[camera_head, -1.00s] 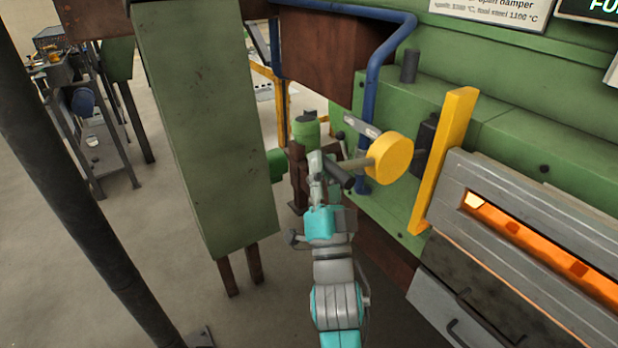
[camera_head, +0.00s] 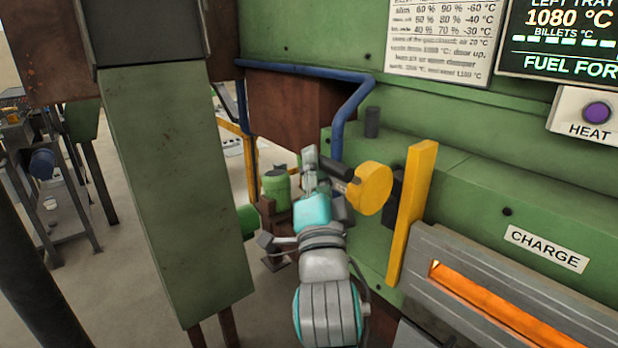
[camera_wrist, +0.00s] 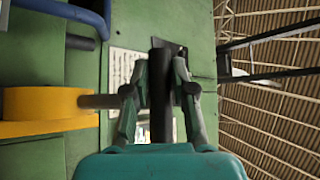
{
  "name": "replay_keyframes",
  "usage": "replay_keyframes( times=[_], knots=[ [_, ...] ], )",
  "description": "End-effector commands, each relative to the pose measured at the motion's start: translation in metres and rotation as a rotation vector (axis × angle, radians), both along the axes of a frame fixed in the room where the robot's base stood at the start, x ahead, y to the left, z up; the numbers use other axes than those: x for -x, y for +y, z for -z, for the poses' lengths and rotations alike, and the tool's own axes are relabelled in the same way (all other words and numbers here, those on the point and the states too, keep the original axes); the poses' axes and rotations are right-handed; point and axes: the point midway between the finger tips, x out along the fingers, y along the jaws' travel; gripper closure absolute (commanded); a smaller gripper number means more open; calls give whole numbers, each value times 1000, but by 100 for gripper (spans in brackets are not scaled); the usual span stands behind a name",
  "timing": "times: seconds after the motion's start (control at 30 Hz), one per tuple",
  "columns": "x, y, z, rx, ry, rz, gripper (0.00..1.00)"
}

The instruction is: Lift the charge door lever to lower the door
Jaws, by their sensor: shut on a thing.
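The charge door lever has a black grip (camera_head: 336,169) at its end and a yellow round hub (camera_head: 373,189) on the green furnace wall. My gripper (camera_head: 313,168) is shut on the black grip, which sits higher than the hub. In the wrist view the black grip (camera_wrist: 160,95) runs upright between my two fingers (camera_wrist: 159,97), with the lever's rod (camera_wrist: 100,101) and the yellow hub (camera_wrist: 48,108) at the left. The charge opening (camera_head: 495,310) glows orange at the lower right, under a grey frame with a CHARGE label (camera_head: 547,249).
A yellow upright bar (camera_head: 412,212) stands right of the hub. A blue pipe (camera_head: 340,125) bends down just above my gripper. A large green post (camera_head: 178,190) is close on the left. A sign (camera_head: 440,45), a display (camera_head: 570,35) and a HEAT button (camera_head: 597,112) are on the wall.

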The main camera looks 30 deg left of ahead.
Motion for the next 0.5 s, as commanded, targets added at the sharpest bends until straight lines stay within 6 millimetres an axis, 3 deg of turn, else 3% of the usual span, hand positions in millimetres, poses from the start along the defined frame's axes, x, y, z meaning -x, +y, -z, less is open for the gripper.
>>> replay_keyframes(
  times=[0.03, 0.47, 0.5],
  knots=[
    [-6, -10, -9, -2, -16, 22, 100],
    [-5, -11, -18, -10, -28, 21, 100],
    [-5, -11, -18, -10, -28, 21, 73]
  ],
)
